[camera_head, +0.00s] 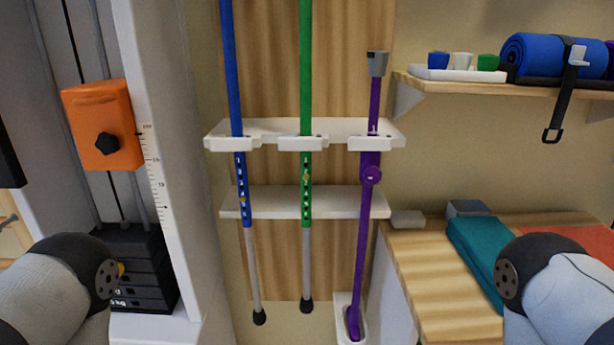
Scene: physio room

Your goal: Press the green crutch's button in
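The green crutch (306,75) hangs upright in the middle slot of a white rack (340,130) on a wooden wall panel. Its lower green tube has a row of holes with a small brass-coloured button (306,177) showing among them. A grey leg with a dark rubber foot (306,305) extends below. Its top is out of the picture. My two arms show only as rounded grey and black links at the lower left and lower right corners. Neither gripper is in view, and both visible arm parts are well apart from the crutch.
A blue crutch (232,75) hangs to the left and a purple pole (366,220) stands to the right, its foot in a white holder (343,310). A weight machine with an orange block (104,125) is at left. A wooden bench (440,295) and shelf (500,88) are at right.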

